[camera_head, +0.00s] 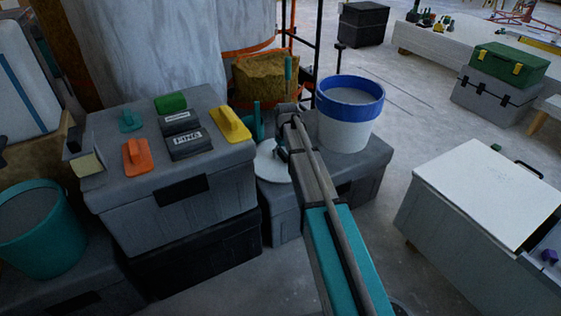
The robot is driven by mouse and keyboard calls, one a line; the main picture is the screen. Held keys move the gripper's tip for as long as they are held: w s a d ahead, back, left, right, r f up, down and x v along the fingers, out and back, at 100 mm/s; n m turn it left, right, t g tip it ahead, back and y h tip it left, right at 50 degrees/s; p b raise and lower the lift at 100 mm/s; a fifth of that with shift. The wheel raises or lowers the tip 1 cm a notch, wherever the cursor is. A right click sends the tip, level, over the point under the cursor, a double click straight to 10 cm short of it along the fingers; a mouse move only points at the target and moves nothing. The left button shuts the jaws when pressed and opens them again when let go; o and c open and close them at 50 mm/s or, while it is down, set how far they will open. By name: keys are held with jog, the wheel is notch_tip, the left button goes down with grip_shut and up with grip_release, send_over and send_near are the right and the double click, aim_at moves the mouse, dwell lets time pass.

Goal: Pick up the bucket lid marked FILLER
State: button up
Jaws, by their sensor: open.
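A white round disc, likely the bucket lid (268,165), lies on the low grey case between the large toolbox and the bucket. Its right part is hidden behind my arm, and no FILLER marking is readable on it. My gripper (283,153) is at the far end of my teal and grey arm, beside the right edge of the disc. It is small, dark and partly hidden by my wrist; its jaws are open. I cannot tell whether it touches the disc. A white bucket with a blue band (348,130) stands upright just right of my wrist.
The low grey case (360,180) bears the bucket. A grey toolbox (185,195) at left carries a yellow float (231,124), an orange float (137,157) and labelled dark blocks (188,143). A teal bucket (40,235) stands far left. A white-topped box (485,190) is at right.

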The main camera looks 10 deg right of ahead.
dwell(0.4)
grip_shut()
